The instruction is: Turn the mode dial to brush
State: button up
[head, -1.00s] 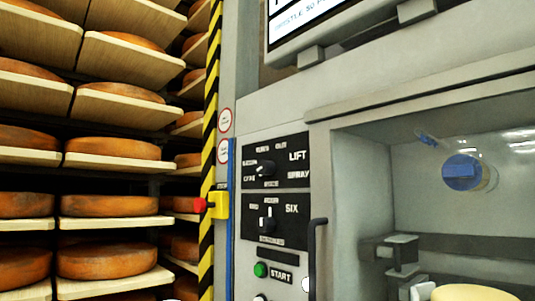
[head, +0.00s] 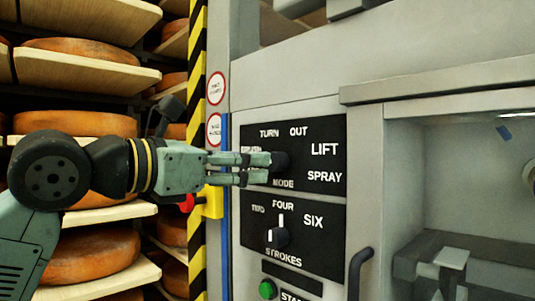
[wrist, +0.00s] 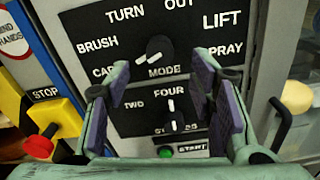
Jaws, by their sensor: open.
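The mode dial (head: 280,162) is a dark round knob on the black upper label plate (head: 330,150). It shows whole in the wrist view (wrist: 159,47), with white marks on its lower left side, toward the partly hidden label starting "CA". The BRUSH label (wrist: 97,45) is left of the dial and a little higher than that label. My gripper (head: 268,168) is open, its fingers pointing at the dial and overlapping its left side in the head view. In the wrist view the dial is just beyond the gap between the fingertips (wrist: 162,68). I cannot tell whether they touch it.
The strokes dial (head: 278,237) is below, with a white mark toward FOUR. A green start button (head: 267,289) is lower. A black handle (head: 359,272) is at the right. A red stop button (wrist: 40,147) on a yellow box is at the left, near cheese shelves (head: 85,75).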

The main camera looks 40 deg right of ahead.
aim_at(271, 161)
jog(key=d, duration=0.2)
jog(key=d+p, duration=0.1)
jog(key=d, duration=0.4)
jog(key=shift+w+p, duration=0.3)
jog(key=shift+p, duration=0.05)
jog(key=shift+a, duration=0.1)
jog(key=shift+c, duration=0.5)
jog(key=c, duration=1)
jog(key=shift+c, duration=0.2)
jog(key=shift+m, duration=0.3)
jog(key=m+b, duration=0.1)
jog(key=m, duration=0.2)
jog(key=shift+m, duration=0.3)
jog(key=shift+m+b, duration=0.3)
jog(key=shift+m, duration=1.9)
